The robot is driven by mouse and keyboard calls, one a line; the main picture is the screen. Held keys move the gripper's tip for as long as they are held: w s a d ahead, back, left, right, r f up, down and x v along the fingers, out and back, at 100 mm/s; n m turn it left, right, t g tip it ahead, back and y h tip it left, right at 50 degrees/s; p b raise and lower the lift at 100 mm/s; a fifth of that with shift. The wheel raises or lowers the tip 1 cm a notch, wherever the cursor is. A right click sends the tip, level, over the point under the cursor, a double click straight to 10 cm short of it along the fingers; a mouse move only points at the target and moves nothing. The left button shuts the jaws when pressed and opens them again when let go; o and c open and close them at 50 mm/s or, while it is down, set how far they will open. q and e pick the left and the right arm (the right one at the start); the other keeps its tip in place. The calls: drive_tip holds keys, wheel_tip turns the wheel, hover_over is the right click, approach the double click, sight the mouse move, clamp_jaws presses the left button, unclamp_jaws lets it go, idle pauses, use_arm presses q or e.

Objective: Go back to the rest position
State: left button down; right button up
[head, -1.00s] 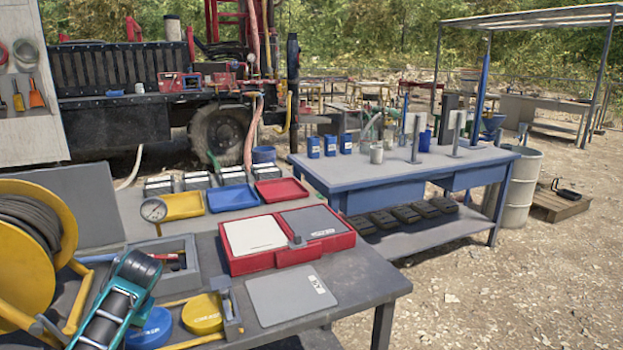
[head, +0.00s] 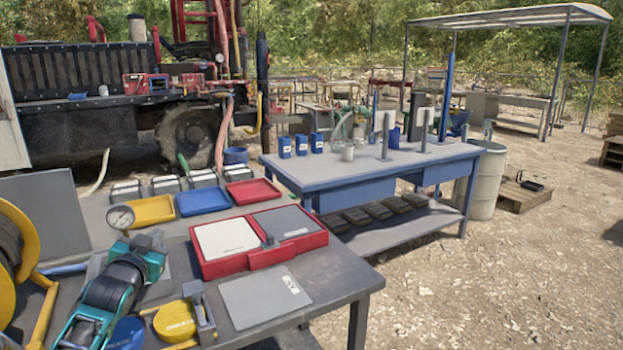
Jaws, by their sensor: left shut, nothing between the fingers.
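My left gripper (head: 148,242) is at the lower left, at the end of my teal and black arm. It is shut and empty, above the grey work table (head: 335,282), in front of the pressure gauge (head: 121,217) and left of the red case (head: 262,262). The arm covers most of the grey tray beneath it. My right gripper is not in view.
A yellow hose reel (head: 12,265) stands close on the left. A yellow round tin (head: 174,321) and a blue one (head: 126,333) lie near the arm. A blue bench (head: 360,190) stands behind the table. Open gravel lies to the right.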

use_arm(q)
drive_tip(key=s+d+f+g+h, duration=0.2)
drive_tip(key=s+d+f, duration=0.3)
drive_tip(key=s+f, duration=0.45)
drive_tip(key=s+d+f+g, duration=0.1)
drive_tip(key=s+d+f, duration=0.2)
drive_tip(key=s, duration=0.6)
drive_tip(key=s+d+f+g+h, duration=0.1)
drive_tip(key=s+d+f, duration=0.3)
drive_tip(key=s+f, duration=0.4)
drive_tip(key=s+d+f+g, duration=0.2)
drive_tip(key=s+f, duration=0.4)
drive_tip(key=s, duration=0.3)
drive_tip(key=shift+s+d+g+h, duration=0.3)
drive_tip(key=shift+s+d, duration=0.1)
drive_tip(key=shift+d, duration=0.5)
